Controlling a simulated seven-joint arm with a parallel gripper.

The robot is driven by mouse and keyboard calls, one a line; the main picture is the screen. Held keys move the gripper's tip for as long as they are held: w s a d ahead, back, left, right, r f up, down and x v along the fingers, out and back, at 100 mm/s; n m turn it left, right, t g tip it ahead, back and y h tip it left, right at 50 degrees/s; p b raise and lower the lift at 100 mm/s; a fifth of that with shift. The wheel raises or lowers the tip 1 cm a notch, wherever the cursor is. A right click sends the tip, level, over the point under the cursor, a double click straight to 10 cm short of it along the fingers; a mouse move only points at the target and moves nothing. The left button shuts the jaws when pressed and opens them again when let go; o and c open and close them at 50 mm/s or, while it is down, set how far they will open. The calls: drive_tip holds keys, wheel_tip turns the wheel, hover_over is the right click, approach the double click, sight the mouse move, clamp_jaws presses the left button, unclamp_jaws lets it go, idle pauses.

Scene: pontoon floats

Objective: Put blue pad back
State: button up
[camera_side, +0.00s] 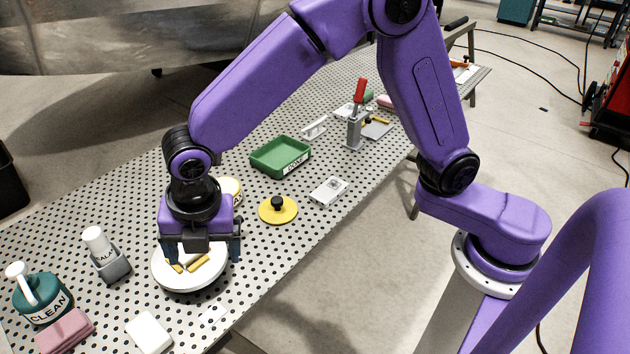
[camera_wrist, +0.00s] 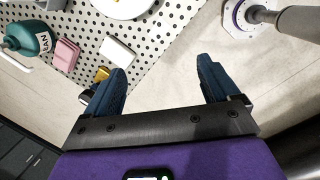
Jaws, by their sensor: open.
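I cannot make out a separate blue pad in either view. My gripper (camera_side: 200,250) is open, fingers pointing down, over a round white dish (camera_side: 180,281) with yellow pieces (camera_side: 198,263) in it. Whether the fingers touch the dish is unclear.
On the perforated bench (camera_side: 62,228) stand a teal CLEAN bottle (camera_side: 40,297), pink block (camera_side: 64,331), white block (camera_side: 149,333), grey holder with white tube (camera_side: 108,262), yellow knobbed disc (camera_side: 278,211), white card (camera_side: 329,191) and red-handled clamp (camera_side: 355,128). The bench edge is close to the dish.

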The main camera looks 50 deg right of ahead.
drive_tip(key=s+d+r+m+g, duration=0.1)
drive_tip(key=s+d+r+m, duration=0.1)
drive_tip(key=s+d+m, duration=0.5)
drive_tip(key=s+d+r+m, duration=0.1)
drive_tip(key=s+d+m, duration=0.7)
drive_tip(key=s+d, duration=0.5)
drive_tip(key=d, duration=0.8)
drive_tip(key=shift+s+r+g, duration=0.2)
drive_tip(key=shift+r+g, duration=0.15)
drive_tip(key=shift+g, duration=0.05)
